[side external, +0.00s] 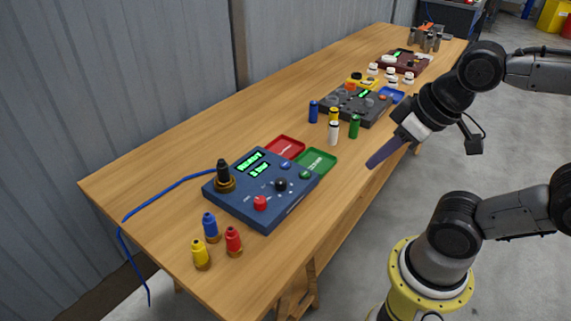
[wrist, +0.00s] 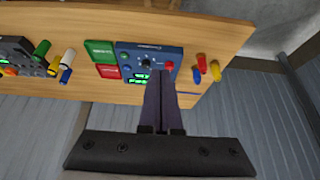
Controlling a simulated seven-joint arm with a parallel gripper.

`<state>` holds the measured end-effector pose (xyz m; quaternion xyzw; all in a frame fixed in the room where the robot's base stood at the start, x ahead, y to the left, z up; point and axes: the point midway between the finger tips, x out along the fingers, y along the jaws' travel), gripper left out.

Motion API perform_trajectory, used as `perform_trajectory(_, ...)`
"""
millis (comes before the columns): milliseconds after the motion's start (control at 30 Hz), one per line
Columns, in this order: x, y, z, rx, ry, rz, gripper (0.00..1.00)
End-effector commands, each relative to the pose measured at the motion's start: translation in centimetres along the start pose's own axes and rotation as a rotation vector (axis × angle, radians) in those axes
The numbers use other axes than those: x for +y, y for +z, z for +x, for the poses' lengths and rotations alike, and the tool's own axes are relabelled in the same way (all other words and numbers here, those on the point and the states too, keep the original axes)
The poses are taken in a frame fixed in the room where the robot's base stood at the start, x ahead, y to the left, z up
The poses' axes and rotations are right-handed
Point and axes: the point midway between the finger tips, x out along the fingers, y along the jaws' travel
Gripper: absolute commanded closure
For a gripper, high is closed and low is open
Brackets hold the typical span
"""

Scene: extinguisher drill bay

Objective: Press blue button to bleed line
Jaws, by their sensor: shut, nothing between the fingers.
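The blue control box (side external: 240,205) sits on the wooden table in the side external view, with lit green displays, a red button (side external: 260,203) and a black knob (side external: 281,184). A small blue button (side external: 286,165) shows near its far edge, with a green button (side external: 305,174) beside it. My gripper (side external: 371,165) is shut and empty, its dark fingers pointing down to the right of the box, apart from it. In the wrist view the fingers (wrist: 161,73) cover part of the box (wrist: 128,47); the red button (wrist: 169,65) is beside them.
Red (side external: 285,147) and green (side external: 325,155) trays adjoin the box. Yellow (side external: 201,256), blue (side external: 211,228) and red (side external: 233,242) bottles stand at the near end. A tall black-and-brass fitting (side external: 224,177) with a blue hose is on the box's left. Several small bottles and a dark panel (side external: 350,105) stand farther back.

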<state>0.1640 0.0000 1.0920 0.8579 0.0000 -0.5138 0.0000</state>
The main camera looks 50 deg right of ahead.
Motion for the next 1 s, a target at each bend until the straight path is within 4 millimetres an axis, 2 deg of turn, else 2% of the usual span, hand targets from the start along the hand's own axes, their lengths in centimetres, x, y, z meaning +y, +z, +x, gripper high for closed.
perform_trajectory(167,0.0,-0.4,0.0,0.017,0.000,-0.042,1.00)
perform_trajectory(267,-0.2,-2.4,-0.3,0.105,-0.004,-0.127,1.00)
perform_trajectory(400,-0.6,-7.9,-0.6,0.272,0.007,-0.284,1.00)
perform_trajectory(533,-0.1,-13.6,0.8,0.382,0.057,-0.407,1.00)
perform_trajectory(700,2.2,-19.8,4.8,0.449,0.160,-0.515,1.00)
perform_trajectory(800,4.1,-22.2,7.9,0.452,0.224,-0.555,1.00)
perform_trajectory(900,6.3,-23.6,11.5,0.429,0.281,-0.578,1.00)
perform_trajectory(1000,8.5,-23.7,15.3,0.385,0.318,-0.581,1.00)
